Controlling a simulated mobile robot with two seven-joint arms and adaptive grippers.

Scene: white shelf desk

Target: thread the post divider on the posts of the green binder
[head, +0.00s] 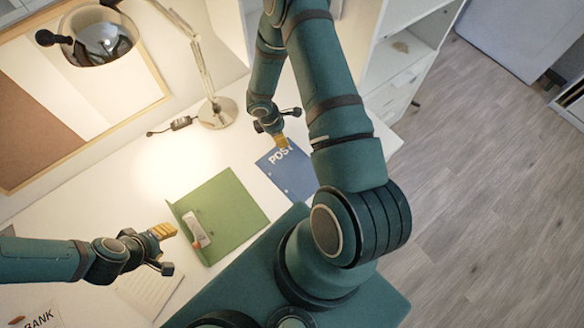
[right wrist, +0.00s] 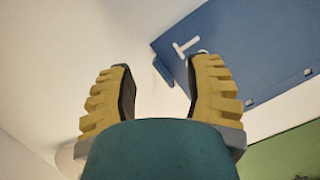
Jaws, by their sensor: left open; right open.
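The green binder (head: 232,215) lies open on the white desk, with a pale mechanism with an orange part (head: 195,229) on its left side. The blue post divider (head: 290,177), printed POST, lies flat just right of and behind the binder. My right gripper (head: 281,142) is above the divider's far edge. The divider (right wrist: 245,45) is beyond the right finger, and a corner of the green binder (right wrist: 288,156) shows below. My left gripper (head: 163,231) is open and empty, left of the binder.
A desk lamp base (head: 217,112) stands at the back of the desk. A lined sheet (head: 150,287) lies at the front left, near a BANK sheet (head: 42,316). A framed board leans at the back left. A white shelf unit (head: 400,60) stands at the right.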

